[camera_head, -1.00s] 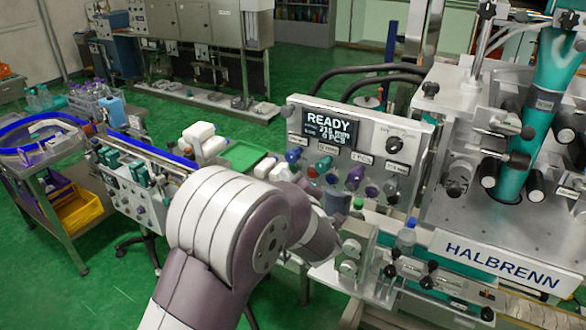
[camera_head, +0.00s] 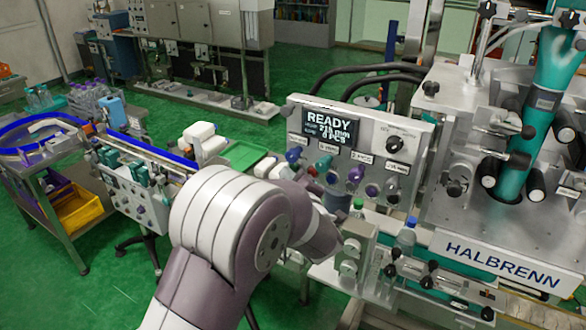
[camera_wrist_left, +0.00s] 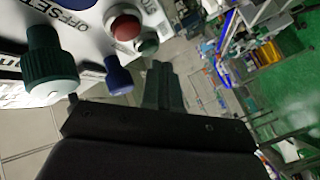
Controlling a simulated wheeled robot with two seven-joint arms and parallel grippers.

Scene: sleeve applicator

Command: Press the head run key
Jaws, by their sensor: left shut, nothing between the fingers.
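The control panel (camera_head: 418,140) has a display (camera_head: 330,127) reading READY and a row of coloured knobs and buttons. Which one is the head run key cannot be read. In the left wrist view, a red button (camera_wrist_left: 125,27) and a smaller green button (camera_wrist_left: 148,45) sit on the panel face, beside a blue knob (camera_wrist_left: 118,76) and a large dark green knob (camera_wrist_left: 50,66) near the OFFSET label. My left gripper (camera_wrist_left: 161,72) is shut and empty, its fingertips close below the green button with no contact evident. In the head view, my forearm hides its fingers. My right gripper is out of view.
The HALBRENN machine (camera_head: 505,225) stands to the right of the panel. A conveyor (camera_head: 140,150) and a yellow bin (camera_head: 80,210) are at left. Green floor (camera_head: 300,80) lies open behind.

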